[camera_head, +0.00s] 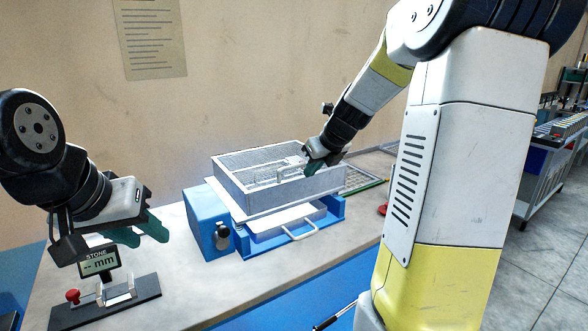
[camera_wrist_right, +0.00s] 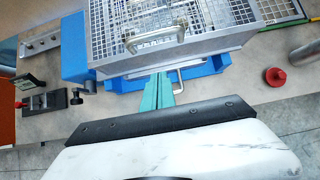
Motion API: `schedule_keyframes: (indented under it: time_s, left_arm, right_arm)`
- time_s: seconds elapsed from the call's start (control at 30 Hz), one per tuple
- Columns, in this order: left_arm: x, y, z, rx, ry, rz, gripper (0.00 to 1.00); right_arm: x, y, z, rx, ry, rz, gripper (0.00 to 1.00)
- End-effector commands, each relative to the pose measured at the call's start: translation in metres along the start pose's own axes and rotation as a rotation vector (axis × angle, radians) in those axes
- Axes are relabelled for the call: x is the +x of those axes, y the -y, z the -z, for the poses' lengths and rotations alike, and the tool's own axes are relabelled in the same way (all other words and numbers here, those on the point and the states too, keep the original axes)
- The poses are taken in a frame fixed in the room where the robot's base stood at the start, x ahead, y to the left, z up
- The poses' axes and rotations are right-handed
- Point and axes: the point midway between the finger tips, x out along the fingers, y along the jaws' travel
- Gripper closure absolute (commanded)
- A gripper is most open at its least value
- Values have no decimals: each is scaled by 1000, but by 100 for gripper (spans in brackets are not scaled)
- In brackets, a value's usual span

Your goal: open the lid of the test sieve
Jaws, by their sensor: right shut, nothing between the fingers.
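The test sieve has a blue base (camera_head: 207,222) and a grey metal box (camera_head: 290,196) on top. Its wire-mesh lid (camera_head: 250,163) lies flat across the box and carries a bar handle (camera_head: 293,171). The lid (camera_wrist_right: 200,18) and handle (camera_wrist_right: 154,40) also show in the right wrist view. Contact cannot be told. My left gripper (camera_head: 140,234) is open and empty, left of the sieve.
A white tray (camera_head: 285,217) with a loop handle (camera_head: 300,232) sits low in the sieve's front. A gauge stand (camera_head: 105,300) with a small display stands under my left gripper. A green-edged mesh frame (camera_head: 365,187) and a red knob (camera_wrist_right: 275,76) lie right of the sieve.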

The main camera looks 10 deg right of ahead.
Motion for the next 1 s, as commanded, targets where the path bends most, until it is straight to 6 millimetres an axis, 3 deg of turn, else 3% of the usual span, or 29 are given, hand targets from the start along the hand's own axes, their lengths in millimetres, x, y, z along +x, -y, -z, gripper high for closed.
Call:
schedule_keyframes:
  time_s: [0.37, 0.43, 0.6, 1.0]
  left_arm:
    - [0, 0, 0, 0, 0, 0, 64]
    - [0, 0, 0, 0, 0, 0, 64]
    - [0, 0, 0, 0, -1, 0, 64]
    - [0, 0, 0, 0, 0, 0, 64]
  right_arm:
    - [81, 0, 2, 0, -5, 0, 100]
    - [75, -1, -14, -8, 5, 0, 100]
    - [68, -1, -31, -6, 2, -1, 100]
    - [65, -1, -38, -4, 0, -1, 100]
